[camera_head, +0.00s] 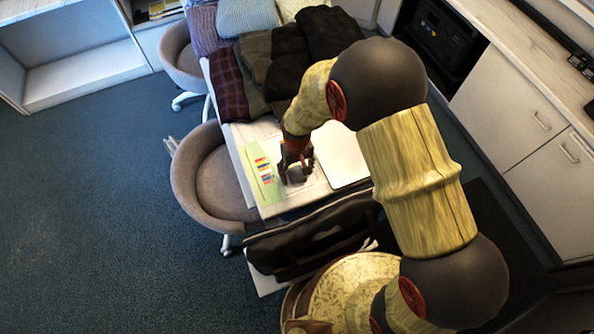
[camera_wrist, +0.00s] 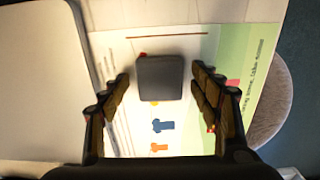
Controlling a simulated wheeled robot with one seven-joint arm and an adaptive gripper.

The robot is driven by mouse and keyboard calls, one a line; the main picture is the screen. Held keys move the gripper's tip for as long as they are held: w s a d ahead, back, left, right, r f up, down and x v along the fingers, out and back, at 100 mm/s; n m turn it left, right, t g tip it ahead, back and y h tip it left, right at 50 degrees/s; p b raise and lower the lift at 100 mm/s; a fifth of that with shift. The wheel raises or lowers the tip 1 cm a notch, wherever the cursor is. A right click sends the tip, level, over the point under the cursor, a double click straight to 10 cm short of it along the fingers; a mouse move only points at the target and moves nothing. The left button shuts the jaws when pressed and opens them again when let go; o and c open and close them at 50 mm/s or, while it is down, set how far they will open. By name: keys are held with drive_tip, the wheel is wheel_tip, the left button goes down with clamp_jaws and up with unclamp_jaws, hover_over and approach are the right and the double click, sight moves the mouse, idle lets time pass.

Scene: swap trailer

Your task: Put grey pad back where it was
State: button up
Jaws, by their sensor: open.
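The grey pad (camera_wrist: 160,78) is a small dark square with rounded corners. In the wrist view it lies on printed papers between the two fingers of my gripper (camera_wrist: 160,92). The fingers are spread, with a gap on each side of the pad. In the head view my gripper (camera_head: 297,172) is low over the white table, and the grey pad (camera_head: 296,174) shows partly between the fingers. I cannot tell the exact height of the fingertips over the paper.
A green sheet (camera_head: 263,174) with coloured marks lies left of my gripper. A closed white laptop or folder (camera_head: 341,155) lies to its right. Folded clothes (camera_head: 283,62) cover the table's far end. A grey chair (camera_head: 207,180) stands at the left edge.

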drive_tip(key=shift+r, duration=0.1)
wheel_tip(320, 180, up, 12)
drive_tip(key=p, duration=0.3)
wheel_tip(320, 180, up, 11)
drive_tip(key=m+t, duration=0.1)
hover_over(297, 173)
drive_tip(key=d, duration=0.5)
drive_tip(key=s+d+r+m+t, duration=0.1)
drive_tip(key=s+d+r, duration=0.1)
drive_tip(key=d+r, duration=0.5)
drive_tip(key=s+d+r+m+t, duration=0.3)
drive_tip(key=s+d+r, duration=0.7)
drive_tip(key=s+r, duration=0.2)
drive_tip(key=shift+s+r+t, duration=0.3)
drive_tip(key=shift+s+r, duration=0.1)
drive_tip(key=shift+s, duration=0.8)
drive_tip(key=shift+d, duration=0.1)
